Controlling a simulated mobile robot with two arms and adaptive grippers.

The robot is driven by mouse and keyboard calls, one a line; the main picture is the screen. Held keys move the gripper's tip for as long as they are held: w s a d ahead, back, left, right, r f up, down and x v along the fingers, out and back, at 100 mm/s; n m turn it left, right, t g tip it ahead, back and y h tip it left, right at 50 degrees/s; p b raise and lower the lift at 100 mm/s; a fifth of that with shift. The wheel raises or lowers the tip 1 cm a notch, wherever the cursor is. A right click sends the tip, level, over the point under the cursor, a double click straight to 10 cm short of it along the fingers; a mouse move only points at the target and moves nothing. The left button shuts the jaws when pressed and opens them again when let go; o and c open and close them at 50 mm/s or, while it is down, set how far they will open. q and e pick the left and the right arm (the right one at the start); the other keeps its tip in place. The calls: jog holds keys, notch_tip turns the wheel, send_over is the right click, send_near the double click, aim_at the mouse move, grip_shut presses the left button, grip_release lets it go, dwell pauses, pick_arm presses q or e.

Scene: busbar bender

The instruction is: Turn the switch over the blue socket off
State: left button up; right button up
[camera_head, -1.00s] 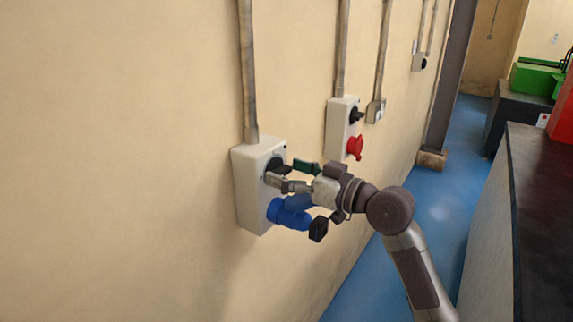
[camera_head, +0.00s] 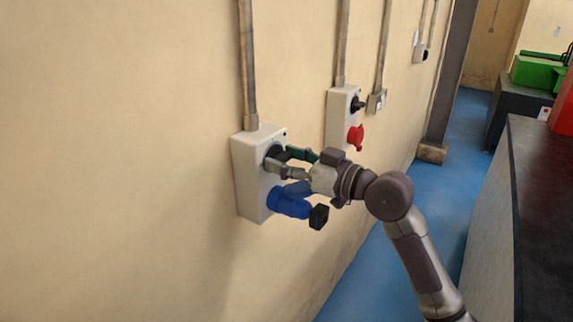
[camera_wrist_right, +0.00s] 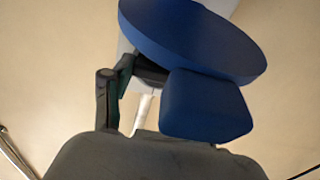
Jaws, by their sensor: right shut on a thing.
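The white switch box (camera_head: 248,182) is on the wall at the left of the head view, with the blue socket (camera_head: 288,199) on its lower front. The black rotary switch (camera_head: 273,153) sits above the socket, partly hidden by my fingers. My right gripper (camera_head: 284,162) is shut on the switch knob, one finger on each side of it. In the right wrist view the blue socket (camera_wrist_right: 195,40) fills the upper middle and hides most of the knob; a gripper finger (camera_wrist_right: 108,95) shows beside it. My left gripper is not in view.
A second box (camera_head: 338,120) with a red socket (camera_head: 355,137) is farther along the wall. Grey conduits run up from the boxes. A dark-topped counter (camera_head: 535,190) stands at the right, with blue floor (camera_head: 372,275) between it and the wall.

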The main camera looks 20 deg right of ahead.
jog(key=o, duration=1.2)
jog(key=shift+c, duration=0.2)
jog(key=v, duration=1.2)
